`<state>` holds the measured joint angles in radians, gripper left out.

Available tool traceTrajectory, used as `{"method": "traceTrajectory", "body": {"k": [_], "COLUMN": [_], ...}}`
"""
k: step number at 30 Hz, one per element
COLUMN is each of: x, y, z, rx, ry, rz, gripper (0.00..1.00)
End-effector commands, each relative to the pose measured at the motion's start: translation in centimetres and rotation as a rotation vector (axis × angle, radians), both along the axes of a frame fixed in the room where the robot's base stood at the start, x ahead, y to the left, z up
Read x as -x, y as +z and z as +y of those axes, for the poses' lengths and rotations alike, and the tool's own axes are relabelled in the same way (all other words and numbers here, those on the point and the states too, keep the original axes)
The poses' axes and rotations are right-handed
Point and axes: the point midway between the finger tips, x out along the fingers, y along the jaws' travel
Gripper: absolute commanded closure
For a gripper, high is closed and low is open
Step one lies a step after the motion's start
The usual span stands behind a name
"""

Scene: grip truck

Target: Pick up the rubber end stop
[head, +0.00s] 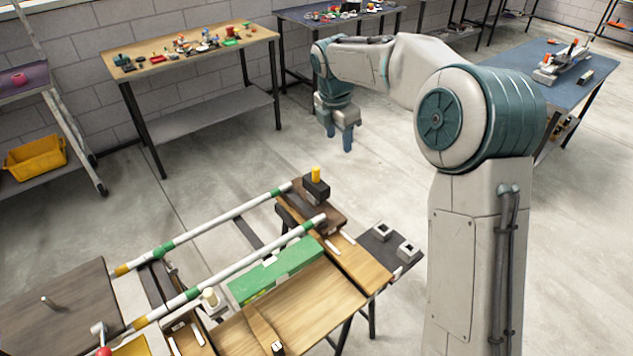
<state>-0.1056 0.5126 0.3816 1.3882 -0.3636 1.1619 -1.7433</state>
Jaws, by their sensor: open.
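I cannot tell for certain which piece is the rubber end stop. A black block with a yellow peg on top (316,183) sits at the far end of the workbench, near the ends of two striped rails. Two small grey square pieces with dark openings (383,231) (407,251) sit on a dark plate at the bench's right side. My gripper (346,146) is open and empty, fingers down, in the air beyond the bench, apart from all these pieces.
Two white-and-green rails (190,238) (240,277) run across the bench. A green block (277,270) lies beside the nearer rail. Tables with small parts (150,75) (500,62) stand behind. A yellow bin (36,158) is at left. Open floor lies between.

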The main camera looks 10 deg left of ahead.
Motion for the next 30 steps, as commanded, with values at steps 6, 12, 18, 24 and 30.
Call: {"method": "traceTrajectory", "body": {"k": [6,12,18,24,30], "x": [-5.4,-8.3,-9.4,-9.7,-10.2], "y": [-3.1,-6.0,-7.5,-10.6,-14.2], "z": [4.2,6.2,6.7,6.6,6.6], "rx": [0.031,0.044,0.048,0.049,0.05], "ry": [0.435,0.718,0.829,0.838,0.837], "rz": [0.054,0.082,0.09,0.097,0.093], "gripper": [0.52,0.52,0.52,0.52,0.52]}}
